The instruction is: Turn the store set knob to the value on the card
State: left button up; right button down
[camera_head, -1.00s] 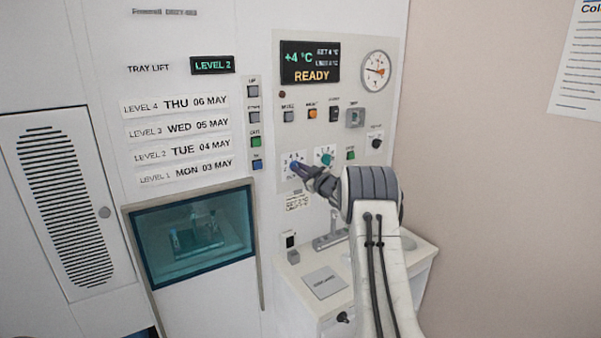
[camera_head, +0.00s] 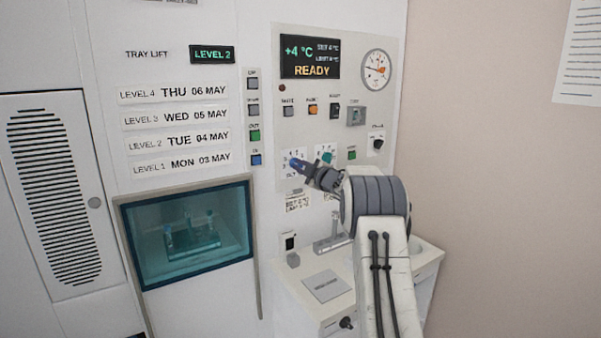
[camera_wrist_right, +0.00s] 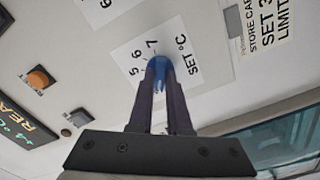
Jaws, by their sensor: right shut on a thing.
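The store set knob is blue and sits on a white dial plate; it shows in the wrist view (camera_wrist_right: 159,66) and in the head view (camera_head: 293,163). The plate (camera_wrist_right: 188,50) carries the numbers 5, 6 and 7 and "SET °C"; its other numbers are hidden or too small to read. My right gripper (camera_wrist_right: 160,84) is shut on the knob, with a finger on each side, and hides its pointer. The store card (camera_wrist_right: 268,25) is partly cut off in the wrist view; it reads "SET 3" and "LIMIT". My left gripper is out of view.
The display (camera_head: 310,60) reads +4 °C and READY. A teal knob (camera_head: 327,154) stands close beside my right gripper. Several buttons and a round gauge (camera_head: 376,70) are above. A white ledge (camera_head: 390,270) is below, and a glass window (camera_head: 187,235) is to the left.

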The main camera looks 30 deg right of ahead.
dwell(0.5)
jog(key=c, duration=0.9)
grip_release()
jog(key=shift+o, duration=0.2)
jog(key=shift+s+f+b, duration=0.1)
jog(key=shift+s+b, duration=0.3)
jog(key=shift+s, duration=0.15)
jog(key=s+b, duration=0.3)
jog(key=s, duration=0.6)
jog(key=shift+s, duration=0.2)
